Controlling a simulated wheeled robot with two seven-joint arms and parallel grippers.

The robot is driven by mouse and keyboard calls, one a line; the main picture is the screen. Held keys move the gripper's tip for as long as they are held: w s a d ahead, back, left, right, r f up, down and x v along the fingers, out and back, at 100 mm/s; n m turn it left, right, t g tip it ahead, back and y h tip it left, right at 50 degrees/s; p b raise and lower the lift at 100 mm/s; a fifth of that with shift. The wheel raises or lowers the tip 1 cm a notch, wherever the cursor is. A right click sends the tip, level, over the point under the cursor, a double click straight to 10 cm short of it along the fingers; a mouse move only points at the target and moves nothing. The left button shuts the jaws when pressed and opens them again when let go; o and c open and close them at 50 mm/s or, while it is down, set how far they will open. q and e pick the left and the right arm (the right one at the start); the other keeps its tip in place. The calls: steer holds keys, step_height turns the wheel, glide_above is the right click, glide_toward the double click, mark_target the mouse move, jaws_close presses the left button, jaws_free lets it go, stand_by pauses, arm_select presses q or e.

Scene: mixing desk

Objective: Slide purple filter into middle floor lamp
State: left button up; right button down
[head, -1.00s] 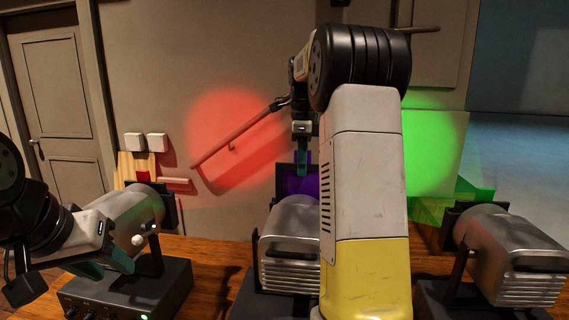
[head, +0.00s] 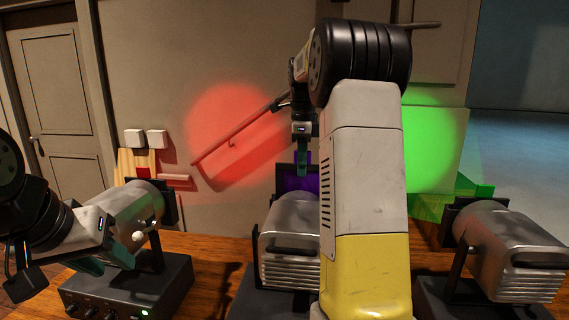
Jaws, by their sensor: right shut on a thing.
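The purple filter (head: 299,184) shows at the front of the middle floor lamp (head: 289,227), a silver housing on a dark stand. My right gripper (head: 302,168) is above the lamp's far end, shut on the purple filter from above. My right arm hides the lamp's right side, and I cannot tell how deep the filter sits in the holder. My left gripper (head: 112,263) is at the left, in front of the left floor lamp (head: 125,210), with its fingers apart and nothing seen between them.
The right floor lamp (head: 507,248) stands at the right, with green pieces (head: 455,195) behind it. A control box (head: 135,290) with knobs is under the left lamp. Red and green light spots fall on the wall. Wooden desk (head: 215,260) shows between the left and middle lamps.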

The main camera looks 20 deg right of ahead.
mark_target(302, 188)
steer(key=shift+f, duration=3.45)
steer(key=c, duration=1.5)
jaws_free()
steer(key=shift+o, duration=0.2)
steer(key=shift+f, duration=0.1)
step_height(302, 188, up, 8)
steer(key=shift+f, duration=0.1)
